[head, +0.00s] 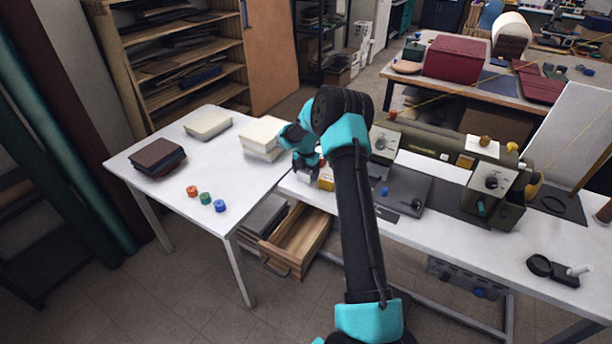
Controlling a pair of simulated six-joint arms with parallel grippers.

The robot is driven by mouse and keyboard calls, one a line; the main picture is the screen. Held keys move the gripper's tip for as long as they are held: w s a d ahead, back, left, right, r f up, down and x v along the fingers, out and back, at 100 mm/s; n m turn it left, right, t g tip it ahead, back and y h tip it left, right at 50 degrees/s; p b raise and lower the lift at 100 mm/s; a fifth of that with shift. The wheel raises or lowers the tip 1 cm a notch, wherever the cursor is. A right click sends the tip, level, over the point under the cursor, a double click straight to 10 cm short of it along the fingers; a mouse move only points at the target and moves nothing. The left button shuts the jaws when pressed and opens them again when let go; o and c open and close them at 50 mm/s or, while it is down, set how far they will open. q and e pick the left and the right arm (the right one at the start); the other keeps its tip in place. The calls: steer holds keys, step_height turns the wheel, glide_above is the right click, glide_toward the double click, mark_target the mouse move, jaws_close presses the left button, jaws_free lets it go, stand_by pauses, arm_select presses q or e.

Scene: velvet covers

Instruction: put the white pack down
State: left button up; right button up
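A white pack (262,134), cream-white and block-like with a layered side, is at the right edge of the white table (228,160). It looks level and low over the tabletop; I cannot tell if it rests there. My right gripper (302,160) is at the pack's right end, touching or very close to it. Its fingers are mostly hidden by my own wrist, so its grip on the pack is unclear. A flatter cream pack (208,124) and a dark brown-red pack (158,157) lie on the same table. My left gripper is out of view.
Orange (192,191), green (205,198) and blue (220,206) spools stand near the table's front edge. An open wooden drawer (300,238) sits below, between tables. A sewing machine (440,150) occupies the right-hand bench. The white table's middle is clear.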

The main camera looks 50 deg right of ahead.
mark_target(306, 170)
steer(key=c, duration=0.8)
steer(key=shift+o, duration=0.2)
steer(key=shift+r, duration=1.5)
steer(key=shift+s+r, duration=0.1)
steer(key=shift+r, duration=0.25)
steer(key=s+a+r, duration=0.1)
steer(key=s+a, duration=0.9)
steer(key=a, duration=0.2)
steer(key=shift+s+r, duration=0.15)
steer(key=shift+s, duration=0.05)
